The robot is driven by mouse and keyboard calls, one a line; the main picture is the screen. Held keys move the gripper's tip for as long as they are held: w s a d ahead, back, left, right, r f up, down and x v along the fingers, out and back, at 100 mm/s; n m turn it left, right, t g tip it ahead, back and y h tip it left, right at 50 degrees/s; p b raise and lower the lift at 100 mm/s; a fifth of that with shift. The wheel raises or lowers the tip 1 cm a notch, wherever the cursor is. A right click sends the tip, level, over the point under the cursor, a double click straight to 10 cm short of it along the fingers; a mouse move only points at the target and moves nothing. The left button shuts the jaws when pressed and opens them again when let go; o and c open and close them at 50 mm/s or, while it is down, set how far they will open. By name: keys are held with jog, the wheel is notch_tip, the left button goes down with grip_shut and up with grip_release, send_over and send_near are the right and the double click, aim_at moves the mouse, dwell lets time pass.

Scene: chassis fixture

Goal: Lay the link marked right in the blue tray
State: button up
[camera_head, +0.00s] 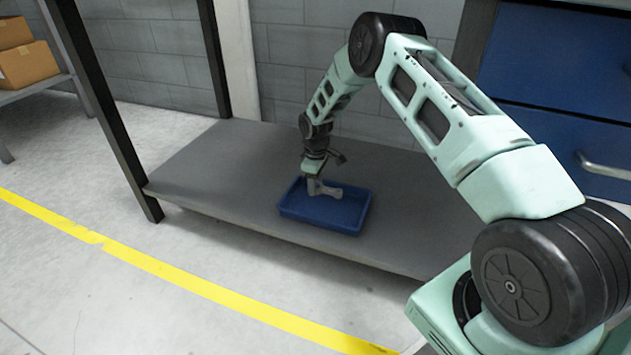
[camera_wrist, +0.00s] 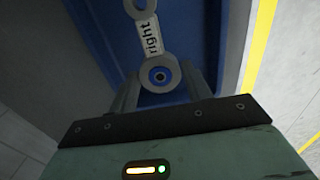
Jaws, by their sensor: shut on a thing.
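The link marked "right" (camera_wrist: 151,38) is a grey metal piece with a ring at each end and a white label; in the head view it shows as a light grey shape (camera_head: 328,191) over the blue tray. My gripper (camera_wrist: 160,92) is shut on the link's near ring end. In the head view my gripper (camera_head: 311,180) points down at the tray's left part. The blue tray (camera_head: 322,222) sits on the grey lower shelf, and its wall shows in the wrist view (camera_wrist: 97,42). I cannot tell whether the link touches the tray floor.
The grey shelf (camera_head: 215,165) is bare around the tray. A dark upright post (camera_head: 108,95) stands at its left front corner. A blue drawer cabinet (camera_head: 555,70) is at the right, and cardboard boxes (camera_head: 28,64) stand on a rack at the far left.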

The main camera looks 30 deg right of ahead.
aim_at(316, 204)
jog(key=shift+f+b, duration=0.35)
jog(key=shift+f, duration=0.45)
jog(key=shift+f+b, duration=0.35)
jog(key=shift+f, duration=0.4)
jog(key=shift+f+b, duration=0.45)
jog(key=shift+f, duration=0.65)
jog(key=shift+f, duration=0.35)
jog(key=o, duration=1.1)
jog(key=shift+c, duration=0.2)
jog(key=shift+r+p, duration=2.25)
jog(key=shift+r, duration=0.85)
